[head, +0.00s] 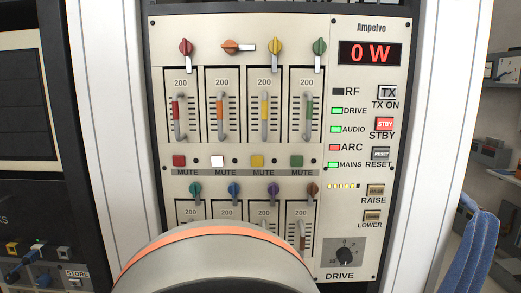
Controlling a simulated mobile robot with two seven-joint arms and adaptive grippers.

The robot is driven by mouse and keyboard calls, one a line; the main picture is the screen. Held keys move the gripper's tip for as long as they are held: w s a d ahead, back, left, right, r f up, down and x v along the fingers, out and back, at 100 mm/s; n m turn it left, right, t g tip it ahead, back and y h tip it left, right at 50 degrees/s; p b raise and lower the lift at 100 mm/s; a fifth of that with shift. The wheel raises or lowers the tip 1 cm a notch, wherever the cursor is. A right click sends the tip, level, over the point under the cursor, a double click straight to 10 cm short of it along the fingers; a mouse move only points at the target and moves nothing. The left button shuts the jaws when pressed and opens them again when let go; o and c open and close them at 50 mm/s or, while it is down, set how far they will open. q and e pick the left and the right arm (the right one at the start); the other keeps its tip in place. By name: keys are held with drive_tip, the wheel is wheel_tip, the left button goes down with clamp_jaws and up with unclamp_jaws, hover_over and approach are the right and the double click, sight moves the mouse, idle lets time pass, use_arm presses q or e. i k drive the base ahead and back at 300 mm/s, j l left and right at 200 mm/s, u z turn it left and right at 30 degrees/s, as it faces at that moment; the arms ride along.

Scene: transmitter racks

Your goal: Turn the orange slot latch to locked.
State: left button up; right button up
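The orange slot latch (232,46) is in the top row of the panel, second from the left, above the slot with the orange-handled module (220,105). Its orange knob lies sideways, with a pale bar reaching to the right. The red latch (186,47), yellow latch (275,46) and green latch (319,47) in the same row stand upright, their pale bars pointing down. Neither gripper shows in the head view. A large rounded pale part with an orange band, probably mine, covers the bottom middle.
Below are mute buttons, the second one lit white (217,161), and a lower row of modules, partly hidden by the rounded part. The red display (370,53) reads 0 W. A drive knob (344,252) sits lower right.

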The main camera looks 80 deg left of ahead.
sight(230, 47)
drive_tip(key=u, duration=2.4)
